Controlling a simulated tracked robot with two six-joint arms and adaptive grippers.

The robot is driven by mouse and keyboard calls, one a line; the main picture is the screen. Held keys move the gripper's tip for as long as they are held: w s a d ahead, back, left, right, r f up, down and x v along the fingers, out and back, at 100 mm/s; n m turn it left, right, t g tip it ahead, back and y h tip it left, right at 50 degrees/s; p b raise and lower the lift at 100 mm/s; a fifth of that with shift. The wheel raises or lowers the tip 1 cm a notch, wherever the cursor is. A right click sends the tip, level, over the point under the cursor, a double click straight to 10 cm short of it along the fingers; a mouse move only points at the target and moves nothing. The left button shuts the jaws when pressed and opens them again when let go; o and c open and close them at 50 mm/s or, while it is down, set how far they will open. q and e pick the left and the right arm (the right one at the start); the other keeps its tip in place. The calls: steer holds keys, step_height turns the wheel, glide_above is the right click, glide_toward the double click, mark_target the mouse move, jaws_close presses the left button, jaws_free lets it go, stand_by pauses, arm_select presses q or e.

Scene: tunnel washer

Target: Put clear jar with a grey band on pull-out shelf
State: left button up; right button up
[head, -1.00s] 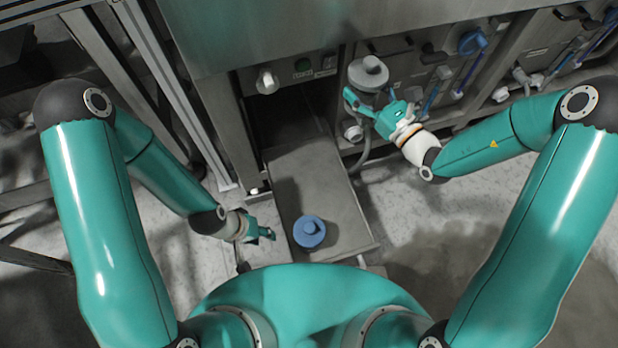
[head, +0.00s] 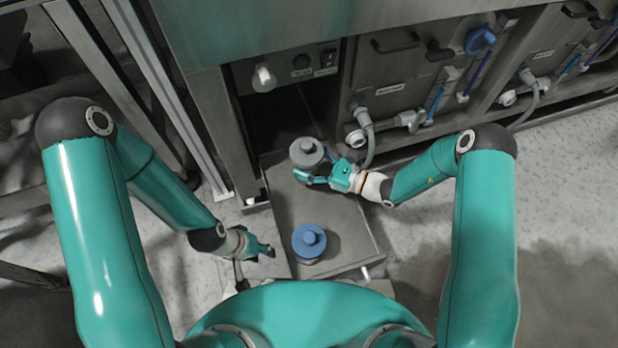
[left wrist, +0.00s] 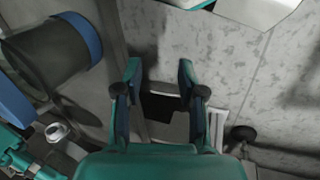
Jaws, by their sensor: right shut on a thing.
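The jar with the grey lid (head: 307,151) is in my right gripper (head: 318,176), over the far end of the pull-out shelf (head: 345,228) in the head view. The gripper is shut on its side, and its lid hides most of the body and any band. I cannot tell whether its base touches the shelf. My left gripper (head: 267,250) is beside the shelf's left edge, empty. In the left wrist view its fingers (left wrist: 160,75) stand apart.
A blue-lidded jar (head: 309,241) stands on the near part of the shelf. In the left wrist view a dark jar body with a blue band (left wrist: 52,52) shows at upper left. The machine's front with a white knob (head: 263,77), valves and hoses (head: 366,128) rises behind the shelf.

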step_height(320, 180, down, 7)
steer(key=shift+f+b, duration=0.1)
steer(key=shift+b, duration=1.1)
steer(key=o, duration=0.8)
steer(key=shift+f, duration=0.1)
steer(key=o, duration=0.4)
steer(key=shift+o, duration=0.2)
steer(key=shift+d+r, duration=0.15)
steer(key=shift+r, duration=0.05)
steer(key=p+v, duration=0.2)
steer(key=v, duration=0.9)
steer(key=shift+s+d, duration=0.25)
steer(key=shift+d, duration=0.1)
